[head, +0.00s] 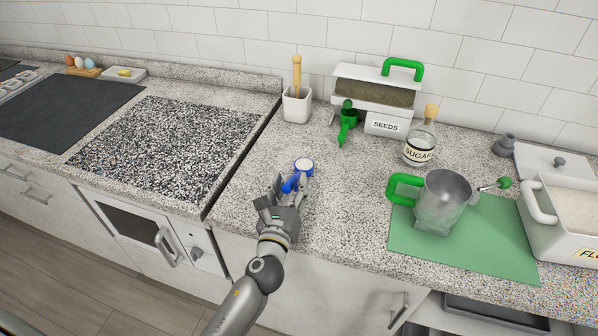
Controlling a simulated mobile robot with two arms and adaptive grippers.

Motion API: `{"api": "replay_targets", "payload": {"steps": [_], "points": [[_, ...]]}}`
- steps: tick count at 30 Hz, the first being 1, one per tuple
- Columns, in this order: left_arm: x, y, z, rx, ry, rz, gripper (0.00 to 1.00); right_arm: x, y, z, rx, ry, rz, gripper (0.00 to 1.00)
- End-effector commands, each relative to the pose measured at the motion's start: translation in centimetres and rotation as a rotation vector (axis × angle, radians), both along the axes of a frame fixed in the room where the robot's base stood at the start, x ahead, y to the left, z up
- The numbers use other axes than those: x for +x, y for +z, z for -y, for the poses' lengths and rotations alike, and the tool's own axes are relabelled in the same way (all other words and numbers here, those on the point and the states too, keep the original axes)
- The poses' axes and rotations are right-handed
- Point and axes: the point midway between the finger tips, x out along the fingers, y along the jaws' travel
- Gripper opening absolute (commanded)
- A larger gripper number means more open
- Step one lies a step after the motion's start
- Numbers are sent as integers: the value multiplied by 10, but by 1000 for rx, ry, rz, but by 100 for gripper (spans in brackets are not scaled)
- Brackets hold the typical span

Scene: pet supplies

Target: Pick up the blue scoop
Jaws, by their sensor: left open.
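The blue scoop (291,183) lies on the speckled counter near its front left part. A round white-topped piece with a blue rim (303,166) shows at its far end. My left gripper (285,186) is over the counter at the scoop, its fingers open to either side of the blue part. The fingers hide some of the scoop, and I cannot tell whether they touch it. My right gripper is not in view.
A green scoop (347,122) leans by the seeds box (386,122). A sugar bottle (420,143) stands right of it. A metal jug (441,201) stands on a green mat (490,245), left of a flour container (548,243). Counter between scoop and mat is clear.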

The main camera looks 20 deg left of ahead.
Motion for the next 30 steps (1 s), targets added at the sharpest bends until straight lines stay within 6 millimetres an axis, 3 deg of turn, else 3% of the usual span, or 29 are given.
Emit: {"api": "replay_targets", "payload": {"steps": [4,13,24,30], "points": [[17,1,-2,1,0,1,46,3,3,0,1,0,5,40],[21,0,-2,0,0,0,46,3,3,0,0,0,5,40],[21,0,-2,0,0,0,0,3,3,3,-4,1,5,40],[21,0,-2,0,0,0,0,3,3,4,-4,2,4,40]]}}
